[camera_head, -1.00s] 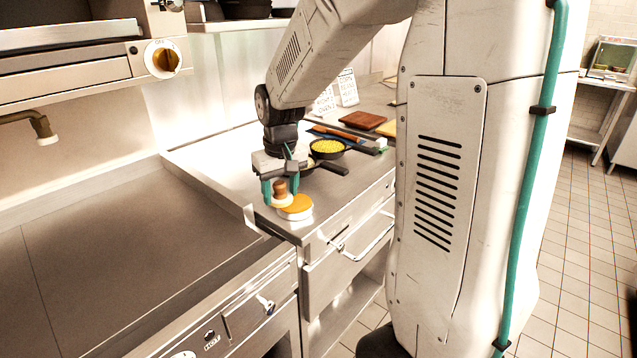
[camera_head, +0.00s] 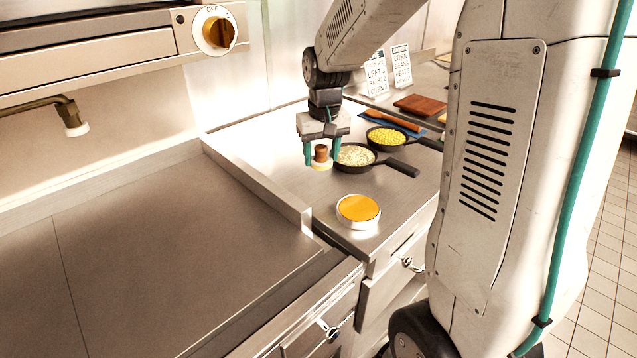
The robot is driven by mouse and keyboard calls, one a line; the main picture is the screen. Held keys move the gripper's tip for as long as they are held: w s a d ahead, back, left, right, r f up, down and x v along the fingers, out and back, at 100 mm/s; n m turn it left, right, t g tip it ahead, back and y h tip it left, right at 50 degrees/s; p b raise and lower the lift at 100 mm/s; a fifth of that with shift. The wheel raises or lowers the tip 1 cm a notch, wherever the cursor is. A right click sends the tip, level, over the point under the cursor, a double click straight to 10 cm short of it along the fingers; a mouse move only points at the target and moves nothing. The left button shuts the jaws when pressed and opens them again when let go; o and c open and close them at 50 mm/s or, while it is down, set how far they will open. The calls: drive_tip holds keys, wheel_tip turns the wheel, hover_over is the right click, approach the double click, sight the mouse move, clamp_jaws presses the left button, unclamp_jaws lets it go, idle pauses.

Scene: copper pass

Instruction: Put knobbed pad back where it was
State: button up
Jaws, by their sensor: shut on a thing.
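My gripper (camera_head: 322,158), with two teal fingers, points down over the steel counter at the right. It is shut on the knobbed pad (camera_head: 321,166), which has a brown knob on top and a pale round base. The pad is upright, close to the left side of the pan of pale food; I cannot tell whether its base touches the counter. A round white dish with an orange-yellow top (camera_head: 358,209) stands apart, nearer the counter's front edge.
A black pan of pale food (camera_head: 355,156) and a pan of yellow corn (camera_head: 387,138) stand right of the gripper, one handle pointing right. Behind are a brown board (camera_head: 420,105) and two printed signs (camera_head: 376,77). A raised steel edge (camera_head: 260,185) borders the flat griddle (camera_head: 150,250).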

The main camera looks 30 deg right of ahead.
sight(320, 191)
wheel_tip(320, 191, down, 4)
drive_tip(key=shift+a, duration=0.15)
drive_tip(key=shift+f, duration=1.9)
drive_tip(key=shift+f, duration=0.1)
drive_tip(key=o, duration=0.9)
drive_tip(key=shift+o, duration=0.2)
